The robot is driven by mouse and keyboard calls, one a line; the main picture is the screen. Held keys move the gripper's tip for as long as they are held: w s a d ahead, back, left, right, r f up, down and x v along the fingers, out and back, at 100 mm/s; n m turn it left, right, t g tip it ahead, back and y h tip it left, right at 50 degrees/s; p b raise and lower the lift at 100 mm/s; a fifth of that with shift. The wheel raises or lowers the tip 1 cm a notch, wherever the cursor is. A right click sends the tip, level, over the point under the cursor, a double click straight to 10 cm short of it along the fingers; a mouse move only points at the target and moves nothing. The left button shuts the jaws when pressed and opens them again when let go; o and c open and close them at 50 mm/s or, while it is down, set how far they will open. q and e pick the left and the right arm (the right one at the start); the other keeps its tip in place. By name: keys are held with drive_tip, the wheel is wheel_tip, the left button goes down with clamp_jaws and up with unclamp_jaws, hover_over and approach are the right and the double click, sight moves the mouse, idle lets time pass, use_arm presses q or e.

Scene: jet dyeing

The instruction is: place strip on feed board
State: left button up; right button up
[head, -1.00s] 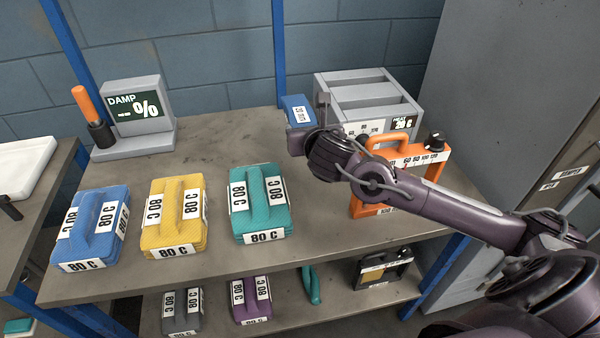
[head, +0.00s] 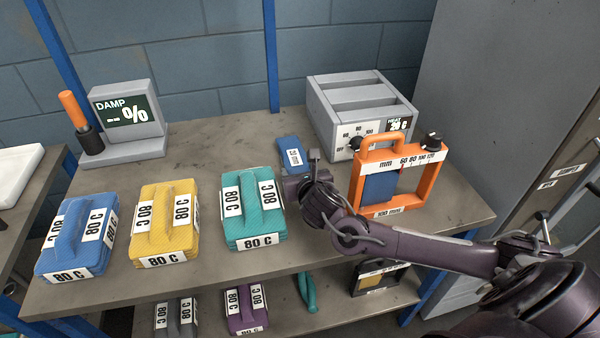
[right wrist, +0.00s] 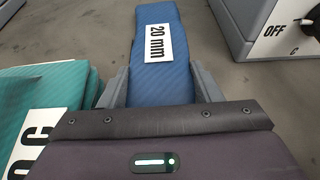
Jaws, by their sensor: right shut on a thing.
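A blue strip (head: 291,155) with a white label shows in the head view just beyond my right gripper (head: 300,180). In the right wrist view the strip (right wrist: 157,45) reads "20 mm" and runs between the two grey fingers of my right gripper (right wrist: 162,88), which is shut on it. The strip is low over the bench top (head: 205,140); I cannot tell whether it touches. Nothing in view is marked as a feed board, and I cannot tell which thing that is. My left gripper is not in view.
An orange frame (head: 438,172) with a millimetre scale and blue inside stands right of my gripper. A grey heat box (head: 345,115) is behind. Blue (head: 70,228), yellow (head: 160,215) and teal (head: 252,200) 80 C stacks line the front. A damp meter (head: 125,150) stands back left.

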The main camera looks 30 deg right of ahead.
drive_tip(key=shift+f, duration=0.1)
drive_tip(key=o, duration=1.1)
drive_tip(key=shift+c, duration=0.2)
